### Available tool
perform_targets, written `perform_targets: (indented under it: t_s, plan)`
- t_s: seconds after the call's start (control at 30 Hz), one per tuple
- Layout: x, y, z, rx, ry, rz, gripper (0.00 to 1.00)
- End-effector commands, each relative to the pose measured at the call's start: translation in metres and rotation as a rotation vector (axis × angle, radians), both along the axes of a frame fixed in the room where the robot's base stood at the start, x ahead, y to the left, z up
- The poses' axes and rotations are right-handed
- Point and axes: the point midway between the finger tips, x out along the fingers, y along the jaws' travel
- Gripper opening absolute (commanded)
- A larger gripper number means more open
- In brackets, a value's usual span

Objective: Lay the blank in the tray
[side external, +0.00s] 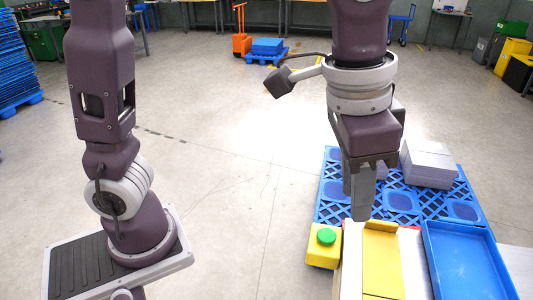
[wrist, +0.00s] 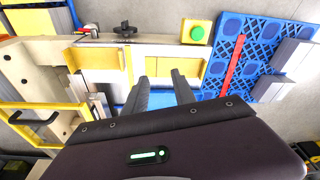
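My gripper (side external: 362,215) points down above the near work area, beside the blue tray and over the yellow plate's far end in the side view. In the wrist view its two dark fingers (wrist: 162,88) stand apart with a gap between them, and I see nothing held. The blue tray (side external: 465,262) is shallow and low-rimmed, at the lower right of the side view, and looks empty in the part that shows. Parts of blue also show behind the fingers in the wrist view. I cannot pick out a single loose blank; grey sheet stacks (side external: 428,163) lie on the blue pallet.
A yellow plate (side external: 382,262) lies left of the tray. A yellow box with a green button (side external: 326,238) stands at the work area's corner. The blue pallet (side external: 330,195) lies behind. In the wrist view, a cream machine frame (wrist: 38,75) with a yellow rail stands at left.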

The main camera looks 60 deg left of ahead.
Motion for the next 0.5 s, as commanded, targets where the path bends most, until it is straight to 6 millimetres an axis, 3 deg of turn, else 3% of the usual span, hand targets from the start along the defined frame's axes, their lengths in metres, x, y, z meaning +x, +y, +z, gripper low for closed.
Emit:
perform_targets:
  t_s: [0.03,0.1,0.2,0.33,0.5]
  plan:
    - [-0.011,0.040,0.016,-0.024,-0.049,0.082,0.32]
    - [-0.035,0.089,0.026,-0.050,-0.115,0.197,0.32]
    - [-0.075,0.139,0.022,-0.072,-0.204,0.342,0.32]
    - [-0.112,0.169,0.005,-0.083,-0.283,0.465,0.32]
    - [-0.125,0.177,-0.006,-0.083,-0.313,0.510,0.32]
